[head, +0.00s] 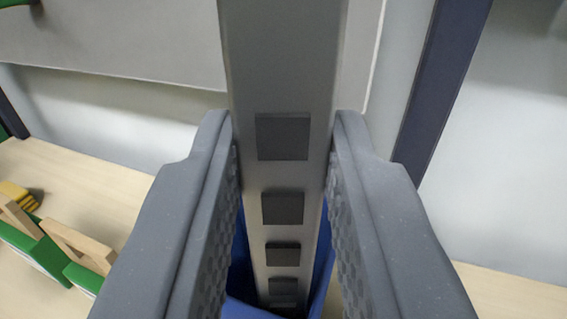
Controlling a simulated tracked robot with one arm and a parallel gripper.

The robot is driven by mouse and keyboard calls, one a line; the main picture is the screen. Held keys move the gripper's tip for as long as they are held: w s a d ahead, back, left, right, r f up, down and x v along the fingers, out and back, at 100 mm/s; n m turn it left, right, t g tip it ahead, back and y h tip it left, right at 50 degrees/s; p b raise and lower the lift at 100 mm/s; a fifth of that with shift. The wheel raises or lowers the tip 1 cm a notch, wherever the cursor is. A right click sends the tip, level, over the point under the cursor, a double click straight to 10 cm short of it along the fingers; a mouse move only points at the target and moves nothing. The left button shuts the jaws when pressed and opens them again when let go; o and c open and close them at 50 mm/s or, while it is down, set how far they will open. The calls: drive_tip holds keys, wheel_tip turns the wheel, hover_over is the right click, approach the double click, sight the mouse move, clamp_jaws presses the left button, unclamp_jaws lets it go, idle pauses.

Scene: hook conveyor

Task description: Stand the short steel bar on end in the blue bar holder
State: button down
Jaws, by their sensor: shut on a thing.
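A grey steel bar (283,85) with several dark square patches along its face runs from the top of the head view down to the bottom centre. My gripper (283,150) is shut on it, one finger against each side. Blue parts of the bar holder (325,262) show on both sides of the bar's lower end. The lower end appears to be between the holder's blue walls, but I cannot tell whether it touches the bottom. My fingers hide much of the holder.
Green and wooden pieces (80,250) and a small yellow object (18,195) lie on the light wooden table (95,180) at left. A dark blue post (440,90) stands behind at right. The table at the lower right (510,292) looks clear.

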drive_tip(key=c, duration=1.2)
unclamp_jaws()
drive_tip(key=shift+o, duration=0.2)
drive_tip(key=s+p, duration=0.1)
drive_tip(key=s, duration=1.2)
drive_tip(key=shift+s+d, duration=0.2)
drive_tip(key=shift+s, duration=0.2)
